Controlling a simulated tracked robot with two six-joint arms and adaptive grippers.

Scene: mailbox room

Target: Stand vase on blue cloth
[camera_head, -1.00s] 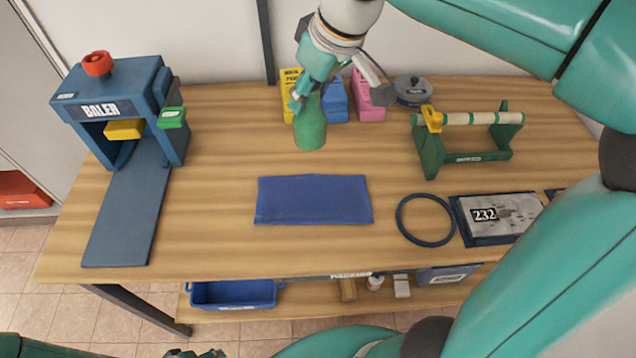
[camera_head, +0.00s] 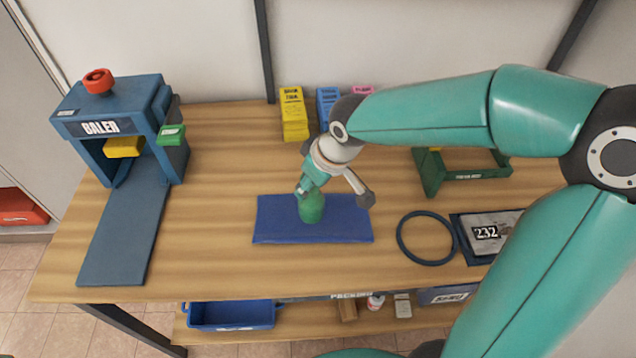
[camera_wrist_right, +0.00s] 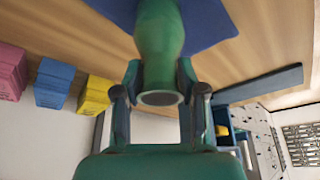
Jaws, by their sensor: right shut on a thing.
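The green vase (camera_head: 312,210) is upright over the middle of the blue cloth (camera_head: 350,222) on the table. I cannot tell whether its base touches the cloth. My right gripper (camera_head: 306,190) is shut on the upper part of the vase. In the right wrist view the vase (camera_wrist_right: 160,45) sits between the two fingers of the gripper (camera_wrist_right: 158,95), its open mouth facing the camera and the blue cloth (camera_wrist_right: 208,22) beyond it. My left gripper is not in view.
The blue baler (camera_head: 110,110) stands at the left. Yellow (camera_head: 293,112) and blue (camera_head: 327,105) blocks stand at the back. A dark ring (camera_head: 426,238), a scale (camera_head: 485,236) and a green stand (camera_head: 432,172) are at the right.

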